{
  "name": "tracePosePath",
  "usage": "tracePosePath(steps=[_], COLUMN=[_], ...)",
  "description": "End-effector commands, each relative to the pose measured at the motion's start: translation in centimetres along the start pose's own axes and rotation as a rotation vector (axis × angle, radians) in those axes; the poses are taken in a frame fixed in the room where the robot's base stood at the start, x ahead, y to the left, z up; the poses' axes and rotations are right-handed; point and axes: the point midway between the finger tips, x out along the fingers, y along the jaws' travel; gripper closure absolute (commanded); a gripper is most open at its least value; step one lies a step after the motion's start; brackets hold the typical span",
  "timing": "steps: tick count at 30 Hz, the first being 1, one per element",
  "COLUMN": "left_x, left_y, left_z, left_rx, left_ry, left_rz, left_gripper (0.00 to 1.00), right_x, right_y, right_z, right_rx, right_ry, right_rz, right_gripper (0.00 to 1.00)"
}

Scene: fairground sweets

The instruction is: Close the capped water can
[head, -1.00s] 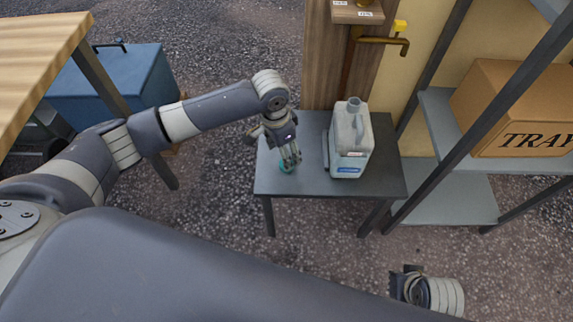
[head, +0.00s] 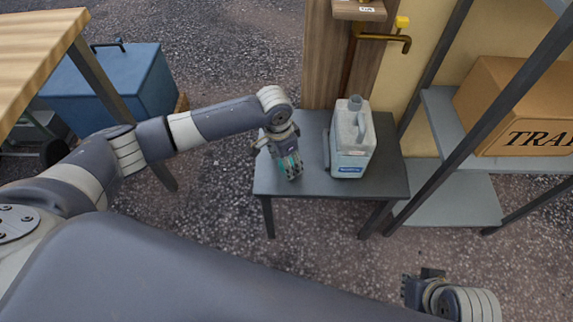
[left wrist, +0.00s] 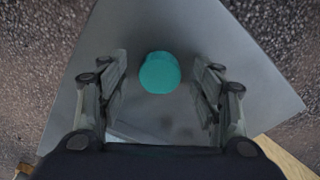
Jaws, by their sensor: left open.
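The grey water can (head: 352,150) stands upright on a small dark table, its handle and bare neck (head: 355,103) at the top. A round teal cap (left wrist: 160,73) lies on the tabletop. My left gripper (head: 292,172) is left of the can, pointing down over the cap. In the left wrist view, the open fingers (left wrist: 160,92) stand on either side of the cap, with gaps on both sides. In the head view the fingers largely hide the cap. My right gripper (head: 424,276) is low at the right, away from the table; its fingers are unclear.
The small table (head: 385,180) has bare room in front of the can. A door with a brass handle (head: 385,38) stands behind it. A metal shelf (head: 450,200) with a cardboard box (head: 520,110) is at the right. A blue chest (head: 125,80) is at the left.

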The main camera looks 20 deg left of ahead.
Motion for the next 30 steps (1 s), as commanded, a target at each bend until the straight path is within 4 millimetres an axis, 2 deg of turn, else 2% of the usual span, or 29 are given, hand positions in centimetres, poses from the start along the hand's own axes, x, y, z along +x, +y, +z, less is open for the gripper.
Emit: tracePosePath(steps=[11,18,30], left_x=[0.17,0.16,0.01], left_y=[0.03,0.03,0.01], left_z=[-0.02,-0.02,-0.04], left_rx=[0.001,0.001,0.001], left_ry=[0.001,0.000,0.001], left_rz=[0.000,0.000,0.000], left_gripper=[0.40,0.74,0.76], right_x=[-0.21,-0.20,-0.24], right_y=[0.03,0.02,0.01], right_z=[0.02,0.03,-0.01], right_rx=[0.000,0.000,0.000], right_ry=[0.000,0.000,0.001], right_rz=[0.001,0.001,0.000], right_gripper=[1.00,1.00,1.00])
